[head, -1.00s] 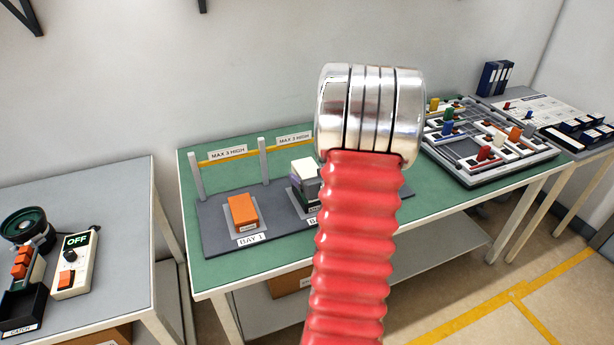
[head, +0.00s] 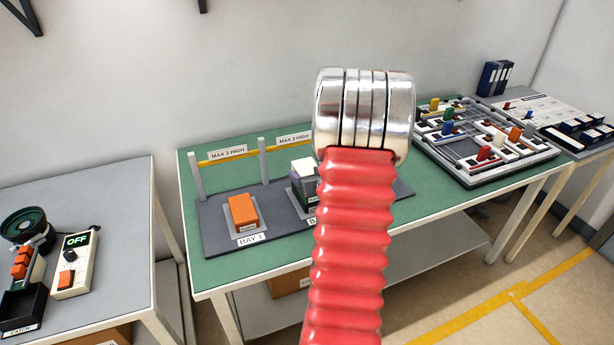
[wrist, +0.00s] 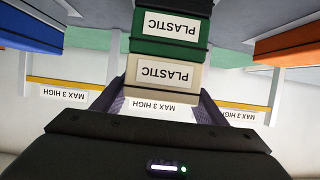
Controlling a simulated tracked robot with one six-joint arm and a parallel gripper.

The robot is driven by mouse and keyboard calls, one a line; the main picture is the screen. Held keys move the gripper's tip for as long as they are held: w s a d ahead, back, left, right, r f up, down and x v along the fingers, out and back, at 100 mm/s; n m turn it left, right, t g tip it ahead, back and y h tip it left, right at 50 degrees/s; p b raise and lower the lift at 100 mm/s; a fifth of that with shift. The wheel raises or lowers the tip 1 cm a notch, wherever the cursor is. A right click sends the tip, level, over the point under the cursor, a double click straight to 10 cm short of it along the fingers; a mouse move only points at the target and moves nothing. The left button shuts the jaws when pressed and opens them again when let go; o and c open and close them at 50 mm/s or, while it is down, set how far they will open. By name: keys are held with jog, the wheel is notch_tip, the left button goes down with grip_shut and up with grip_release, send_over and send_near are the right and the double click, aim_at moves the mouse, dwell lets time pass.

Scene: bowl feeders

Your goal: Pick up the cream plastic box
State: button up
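The cream plastic box (wrist: 160,76) is the top box of a stack in the middle bay. The wrist view is upside down, so it shows lowest there, with the green plastic box (wrist: 168,30) under it. Its pale top (head: 303,164) shows in the head view. My gripper (wrist: 162,92) is open, with one dark purple finger on each side of the cream box. I cannot tell whether the fingers touch it. In the head view, my arm hides the right part of the stack, and a purplish finger shows at the box's side.
An orange box (head: 243,210) sits in Bay 1, left of the stack in the head view. A blue box (wrist: 32,30) stands in the bay on the other side. Posts and a yellow "MAX 3 HIGH" bar (head: 240,160) run behind the bays. The green tabletop (head: 215,275) is bare in front.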

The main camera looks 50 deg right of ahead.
aim_at(308, 169)
jog(key=c, duration=0.9)
jog(key=shift+r, duration=0.15)
jog(key=shift+c, duration=0.2)
jog(key=shift+r, duration=4.9)
